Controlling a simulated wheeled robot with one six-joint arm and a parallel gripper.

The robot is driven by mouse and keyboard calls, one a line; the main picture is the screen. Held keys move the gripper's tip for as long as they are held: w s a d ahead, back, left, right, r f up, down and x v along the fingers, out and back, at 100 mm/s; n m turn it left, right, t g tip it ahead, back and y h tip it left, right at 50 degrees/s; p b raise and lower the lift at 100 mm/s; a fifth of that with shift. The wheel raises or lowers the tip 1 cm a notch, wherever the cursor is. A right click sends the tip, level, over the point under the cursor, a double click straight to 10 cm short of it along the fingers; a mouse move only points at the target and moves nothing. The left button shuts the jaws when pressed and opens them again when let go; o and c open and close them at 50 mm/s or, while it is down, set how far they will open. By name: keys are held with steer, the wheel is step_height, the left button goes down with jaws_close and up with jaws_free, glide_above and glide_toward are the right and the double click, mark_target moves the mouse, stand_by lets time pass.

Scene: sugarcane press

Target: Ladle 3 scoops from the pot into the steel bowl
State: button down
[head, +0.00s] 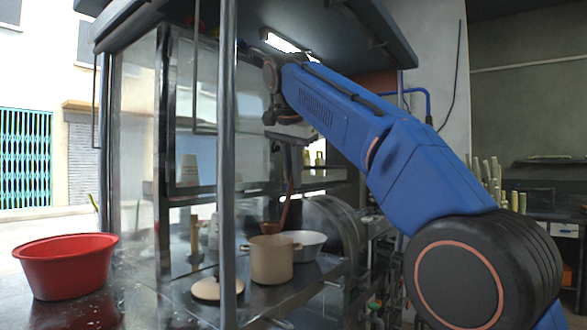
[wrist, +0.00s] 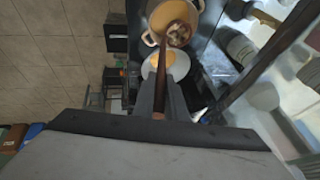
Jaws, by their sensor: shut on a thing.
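My gripper (head: 293,168) points down, shut on the handle of a reddish-brown ladle (head: 285,212). The ladle also shows in the wrist view (wrist: 164,58), running up from between the fingers (wrist: 162,90). Its cup seems to be over the pot's opening, near the rim; its exact height is hard to tell. The cup shows something dark and pale inside. The beige two-handled pot (head: 272,262) stands on the counter. The steel bowl (head: 308,243) sits right behind it, partly hidden by the pot. In the wrist view the bowl (wrist: 149,72) shows something yellow-orange inside.
A round lid (head: 217,289) lies on the counter left of the pot. A metal post (head: 228,200) stands in front. A red basin (head: 66,268) sits at far left. Glass panels and cups (head: 189,170) are behind. Bottles (head: 490,175) stand at right.

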step_height(320, 180, down, 11)
stand_by(1.1)
steer(key=shift+r, duration=0.2)
stand_by(1.3)
